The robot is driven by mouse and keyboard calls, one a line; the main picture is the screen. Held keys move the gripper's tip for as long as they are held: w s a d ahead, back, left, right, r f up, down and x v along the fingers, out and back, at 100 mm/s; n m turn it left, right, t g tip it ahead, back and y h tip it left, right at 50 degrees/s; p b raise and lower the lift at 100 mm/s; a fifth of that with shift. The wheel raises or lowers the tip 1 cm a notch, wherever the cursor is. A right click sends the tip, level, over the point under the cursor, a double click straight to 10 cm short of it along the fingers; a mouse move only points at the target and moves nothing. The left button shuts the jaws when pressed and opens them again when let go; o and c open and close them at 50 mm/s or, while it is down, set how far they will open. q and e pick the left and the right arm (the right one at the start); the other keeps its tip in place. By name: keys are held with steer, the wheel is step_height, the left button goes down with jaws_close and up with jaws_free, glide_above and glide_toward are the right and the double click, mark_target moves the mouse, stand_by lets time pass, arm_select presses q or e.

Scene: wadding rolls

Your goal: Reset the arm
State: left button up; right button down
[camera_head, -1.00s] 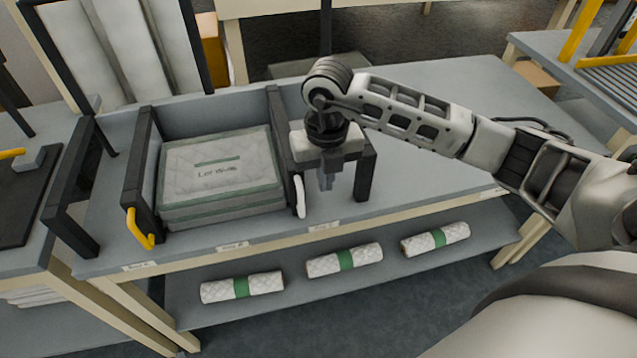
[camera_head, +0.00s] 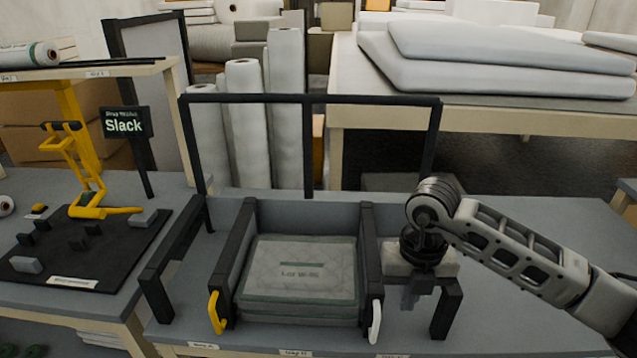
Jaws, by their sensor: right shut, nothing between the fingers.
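My right gripper (camera_head: 410,295) is shut and empty. It points down just right of the dark frame around the quilted wadding stack (camera_head: 300,270), near the white handle (camera_head: 375,320). Its arm comes in from the right. The fingertips are small and partly lost against the dark frame post. The stack lies flat between the two dark side rails, with a printed label on top. My left gripper is not in view.
A yellow handle (camera_head: 216,312) sits at the frame's left front. A black board (camera_head: 85,240) with a yellow lever clamp (camera_head: 88,190) and a "Slack" sign (camera_head: 124,122) stand at left. White rolls (camera_head: 285,105) stand behind. The bench right of my arm looks clear.

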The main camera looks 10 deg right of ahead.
steer(key=s+a+f+n+g+y, duration=0.1)
steer(key=s+a+y, duration=0.15)
steer(key=a, duration=0.35)
steer(key=s+a+f+n+y, duration=0.1)
steer(key=s+a+y, duration=0.15)
steer(key=a, duration=0.25)
steer(key=s+a+r+m+t+y, duration=0.25)
steer(key=a+r+m+y, duration=0.4)
steer(key=a+y, duration=0.6)
steer(key=w+d+f+m+t+h, duration=0.3)
steer(key=d+m+t+h, duration=0.15)
steer(key=m+t, duration=0.35)
steer(key=w+d+f+m+t+h, duration=0.2)
steer(key=d+f+m+t+h, duration=0.15)
steer(key=d+m+t, duration=0.55)
steer(key=s+d+f+m+g+h, duration=0.3)
steer(key=s+f+m+g+h, duration=0.4)
steer(key=s+f, duration=0.4)
step_height(320, 180, down, 5)
steer(key=shift+s+r+m+g, duration=0.2)
steer(key=shift+m+g, duration=0.55)
steer(key=shift+m, duration=0.5)
steer(key=shift+w+d, duration=0.1)
